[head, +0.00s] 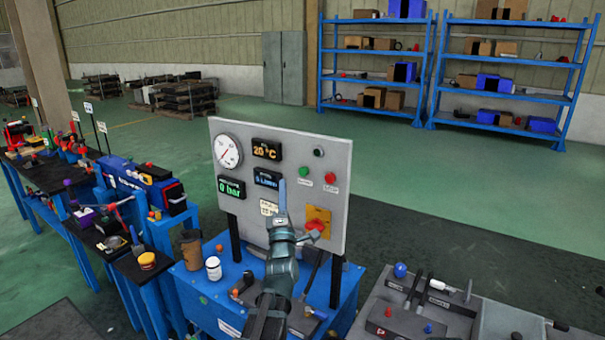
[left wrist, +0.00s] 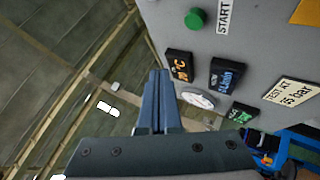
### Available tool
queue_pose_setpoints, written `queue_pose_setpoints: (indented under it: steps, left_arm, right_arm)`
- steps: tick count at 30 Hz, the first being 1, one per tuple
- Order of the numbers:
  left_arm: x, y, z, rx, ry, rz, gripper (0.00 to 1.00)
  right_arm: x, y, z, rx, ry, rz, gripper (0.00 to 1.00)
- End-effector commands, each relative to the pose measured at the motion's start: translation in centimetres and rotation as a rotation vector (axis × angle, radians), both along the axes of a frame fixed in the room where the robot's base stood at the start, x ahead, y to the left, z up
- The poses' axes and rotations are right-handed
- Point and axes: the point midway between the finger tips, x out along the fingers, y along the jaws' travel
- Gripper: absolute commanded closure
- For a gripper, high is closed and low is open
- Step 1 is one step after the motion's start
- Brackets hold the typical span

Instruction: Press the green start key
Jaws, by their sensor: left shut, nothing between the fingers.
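The green start key (head: 304,171) is a small round button on the upright grey control panel (head: 334,150), above a START label. In the left wrist view the green key (left wrist: 194,18) stands near the top, beside the START label (left wrist: 224,15). My left gripper (head: 282,182) is shut and empty, in front of the panel and to the left of the key in the head view. In the left wrist view its closed fingertips (left wrist: 158,72) are below and left of the key, apart from it in the picture. My right gripper is out of view.
The panel also carries a red button (head: 330,177), a red emergency knob on yellow (head: 316,226), a round gauge (head: 227,151) and lit displays. A white jar (head: 213,268) and brown cup (head: 191,248) stand on the blue bench (head: 205,308).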

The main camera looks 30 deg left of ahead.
Motion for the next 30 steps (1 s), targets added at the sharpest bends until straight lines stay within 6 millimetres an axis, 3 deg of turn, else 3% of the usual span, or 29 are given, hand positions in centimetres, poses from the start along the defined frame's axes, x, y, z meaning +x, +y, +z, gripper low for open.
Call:
queue_pose_setpoints:
  steps: [6, 15, 30]
  left_arm:
    - [3.5, -0.2, 0.0, 0.0, 0.0, -0.001, 1.0]
    - [6.5, -0.5, 0.0, -0.001, -0.001, -0.002, 1.0]
    - [7.4, -0.6, 0.0, 0.0, 0.0, 0.0, 1.0]
  right_arm:
    - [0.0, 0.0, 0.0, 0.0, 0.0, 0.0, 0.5]
    - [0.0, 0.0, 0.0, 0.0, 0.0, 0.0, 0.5]
    - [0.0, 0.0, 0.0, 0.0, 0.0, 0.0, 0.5]
